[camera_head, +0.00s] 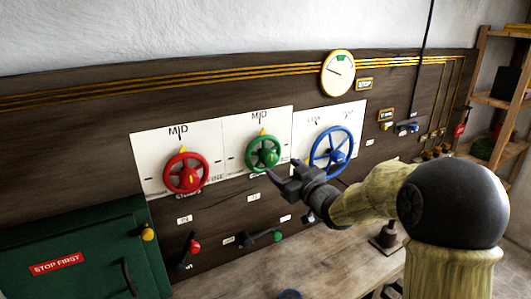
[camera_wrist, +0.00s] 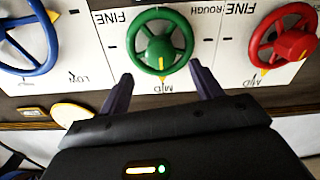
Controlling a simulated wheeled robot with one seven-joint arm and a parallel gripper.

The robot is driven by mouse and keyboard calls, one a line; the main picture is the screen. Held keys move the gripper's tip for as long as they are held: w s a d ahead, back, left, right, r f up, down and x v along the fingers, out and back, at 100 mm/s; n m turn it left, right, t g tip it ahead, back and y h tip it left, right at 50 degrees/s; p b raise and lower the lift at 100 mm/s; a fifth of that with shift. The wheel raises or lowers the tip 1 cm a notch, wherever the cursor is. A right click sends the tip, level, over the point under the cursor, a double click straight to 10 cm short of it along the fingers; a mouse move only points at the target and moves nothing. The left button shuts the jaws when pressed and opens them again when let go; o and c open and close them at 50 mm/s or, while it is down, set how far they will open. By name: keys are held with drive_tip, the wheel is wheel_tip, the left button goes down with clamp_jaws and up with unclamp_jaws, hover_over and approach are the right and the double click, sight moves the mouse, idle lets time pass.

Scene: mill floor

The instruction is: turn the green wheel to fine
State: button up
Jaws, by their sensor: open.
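The green wheel (camera_head: 262,154) is mounted on a white dial plate on the dark wooden panel. Its yellow pointer (camera_head: 263,132) is at the MID mark. In the wrist view the scene is upside down, and the green wheel (camera_wrist: 163,46) sits ahead, between and beyond my fingers, with FINE (camera_wrist: 110,20) lettered to its left there. My gripper (camera_head: 282,171) is open and empty, just right of and below the wheel in the head view. It also shows in the wrist view (camera_wrist: 162,90), with a finger on either side. I cannot tell whether it touches the rim.
A red wheel (camera_head: 186,173) is to the left and a larger blue wheel (camera_head: 333,153) to the right. A red-knobbed lever (camera_head: 194,246) and a green-knobbed lever (camera_head: 277,236) are below. A round gauge (camera_head: 338,73) is above, and a green box (camera_head: 60,250) marked STOP FIRST is lower left.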

sight(265, 155)
drive_tip(key=p+x, duration=0.3)
drive_tip(key=x, duration=0.7)
drive_tip(key=shift+w+a+f, duration=0.1)
drive_tip(key=shift+w+a, duration=0.1)
drive_tip(key=shift+a, duration=0.05)
drive_tip(key=shift+c, duration=0.3)
drive_tip(key=c, duration=0.9)
